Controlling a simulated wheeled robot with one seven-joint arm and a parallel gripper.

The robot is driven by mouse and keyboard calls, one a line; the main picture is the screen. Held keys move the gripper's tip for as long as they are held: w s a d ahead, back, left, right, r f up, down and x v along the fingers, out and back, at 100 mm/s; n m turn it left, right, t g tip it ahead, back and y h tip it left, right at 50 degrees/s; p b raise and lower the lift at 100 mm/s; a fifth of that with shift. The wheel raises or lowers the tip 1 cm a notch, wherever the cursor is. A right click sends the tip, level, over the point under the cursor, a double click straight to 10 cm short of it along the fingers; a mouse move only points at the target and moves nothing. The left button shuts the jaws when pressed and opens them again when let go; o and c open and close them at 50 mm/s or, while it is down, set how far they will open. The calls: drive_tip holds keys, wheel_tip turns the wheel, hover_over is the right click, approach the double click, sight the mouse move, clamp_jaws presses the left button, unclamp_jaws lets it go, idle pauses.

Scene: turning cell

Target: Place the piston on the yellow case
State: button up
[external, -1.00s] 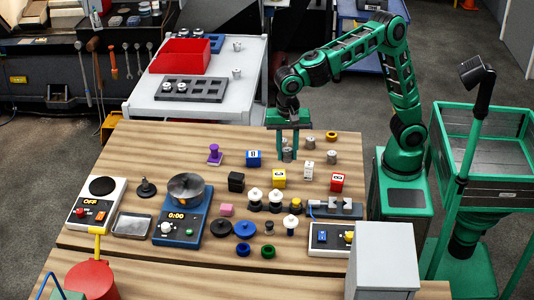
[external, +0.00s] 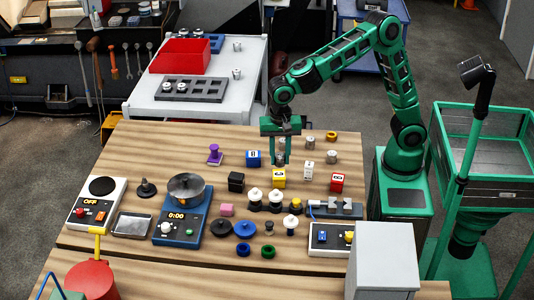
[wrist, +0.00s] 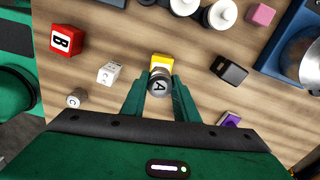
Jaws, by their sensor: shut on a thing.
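My gripper (external: 281,160) is shut on a grey metal piston (wrist: 160,84), which has the letter A on its top in the wrist view. The piston is upright between the two green fingers, which partly hide it in the external view. The yellow case (external: 279,180) is a small block with a white marked face, standing on the wooden table. In the wrist view the yellow case (wrist: 161,60) shows partly from behind the piston. The piston is at or just above the case; I cannot tell whether they touch.
A blue case (external: 253,158), a black case (external: 236,182), a white case (external: 309,170) and a red case (external: 337,182) stand around it. Two other grey pistons are at the right, one here (external: 332,157). Several black-and-white parts (external: 255,196) stand just in front.

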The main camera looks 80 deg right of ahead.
sight(279, 165)
drive_tip(key=shift+w+d+f, duration=0.15)
drive_tip(key=shift+w+f, duration=0.05)
drive_tip(key=shift+f, duration=1.95)
drive_tip(key=o, duration=1.1)
drive_tip(key=shift+f, duration=0.1)
wheel_tip(279, 165, up, 12)
drive_tip(key=shift+r, duration=0.15)
